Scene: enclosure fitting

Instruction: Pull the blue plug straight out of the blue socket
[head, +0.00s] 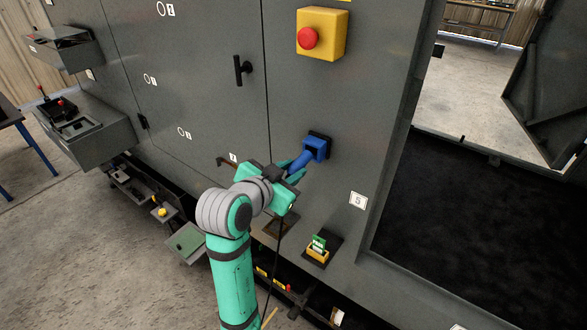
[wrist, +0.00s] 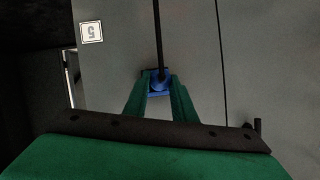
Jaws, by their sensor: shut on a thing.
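The blue plug (head: 301,161) sits at the blue socket (head: 317,147) on the grey enclosure front. The plug is a blue cylinder sloping down and left from the socket, and I cannot tell how deep it sits. My gripper (head: 294,172) is shut on the blue plug at its near end. In the wrist view my two green fingers (wrist: 160,98) lie on either side of the blue plug (wrist: 159,80), with the blue socket (wrist: 148,94) partly hidden behind it. A dark cable (wrist: 158,35) runs up the picture from the plug.
A yellow box with a red button (head: 309,38) is above the socket. A black door handle (head: 240,70) is up and left. A label marked 5 (head: 358,201) and a yellow and green part (head: 318,250) are below. An open doorway with a dark floor (head: 450,215) lies right.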

